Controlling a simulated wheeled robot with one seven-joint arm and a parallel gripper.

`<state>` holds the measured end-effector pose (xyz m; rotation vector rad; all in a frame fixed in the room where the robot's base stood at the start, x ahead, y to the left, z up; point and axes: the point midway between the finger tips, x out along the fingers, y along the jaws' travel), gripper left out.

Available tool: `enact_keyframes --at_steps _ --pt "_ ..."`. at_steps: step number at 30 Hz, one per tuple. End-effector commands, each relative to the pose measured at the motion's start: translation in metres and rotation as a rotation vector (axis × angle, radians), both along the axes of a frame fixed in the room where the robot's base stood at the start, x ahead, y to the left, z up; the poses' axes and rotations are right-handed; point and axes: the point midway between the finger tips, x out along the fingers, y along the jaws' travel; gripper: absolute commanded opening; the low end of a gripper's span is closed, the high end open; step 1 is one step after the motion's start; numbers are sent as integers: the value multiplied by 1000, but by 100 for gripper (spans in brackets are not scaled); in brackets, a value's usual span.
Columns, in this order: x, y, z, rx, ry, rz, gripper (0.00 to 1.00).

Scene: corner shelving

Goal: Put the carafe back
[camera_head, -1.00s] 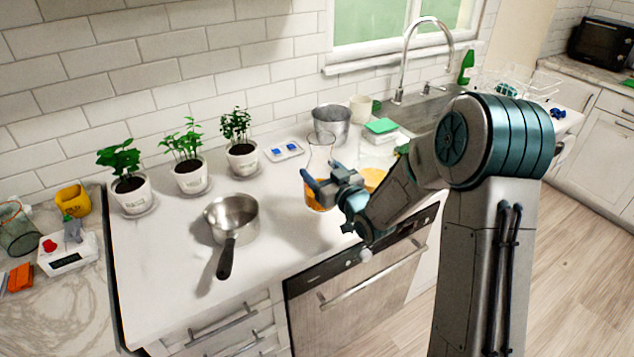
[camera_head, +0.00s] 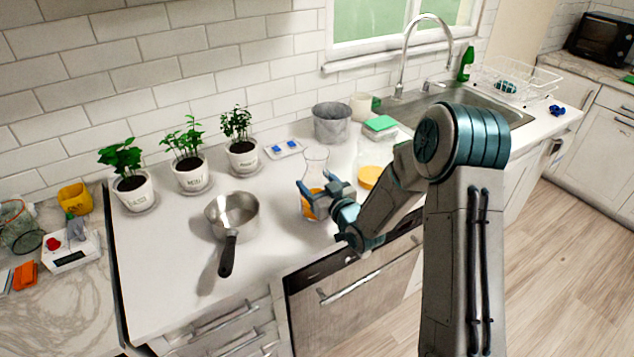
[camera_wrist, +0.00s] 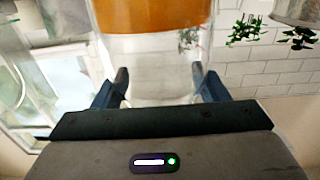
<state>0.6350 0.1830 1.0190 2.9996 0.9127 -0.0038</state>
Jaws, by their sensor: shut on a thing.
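The carafe (camera_head: 315,163) is clear glass with orange liquid in its lower part. It looks upright, over the counter right of the saucepan; I cannot tell whether its base touches the counter. My gripper (camera_head: 315,190) is shut on its middle, coming from the right front. In the wrist view the carafe (camera_wrist: 150,48) stands between the two fingers of my gripper (camera_wrist: 160,80), with the orange liquid at the top of the picture. The fingers hide part of the glass in the head view.
A steel saucepan (camera_head: 232,215) stands left of the carafe. A yellow item (camera_head: 369,177) is close on its right. A grey pot (camera_head: 332,123) and a small tray with blue pieces (camera_head: 284,149) are behind. Several potted plants (camera_head: 188,160) line the wall. The front counter is clear.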

Motion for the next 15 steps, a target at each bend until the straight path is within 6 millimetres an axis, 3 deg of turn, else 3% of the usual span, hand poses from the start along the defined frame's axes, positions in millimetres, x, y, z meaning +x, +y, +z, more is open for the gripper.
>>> enact_keyframes --at_steps 4,5,7,15 --pt "0 0 -1 2 -5 0 11" --pt "0 0 -3 0 0 0 70" --pt "0 0 -2 0 0 0 89" --pt "0 0 -2 -1 1 0 89"
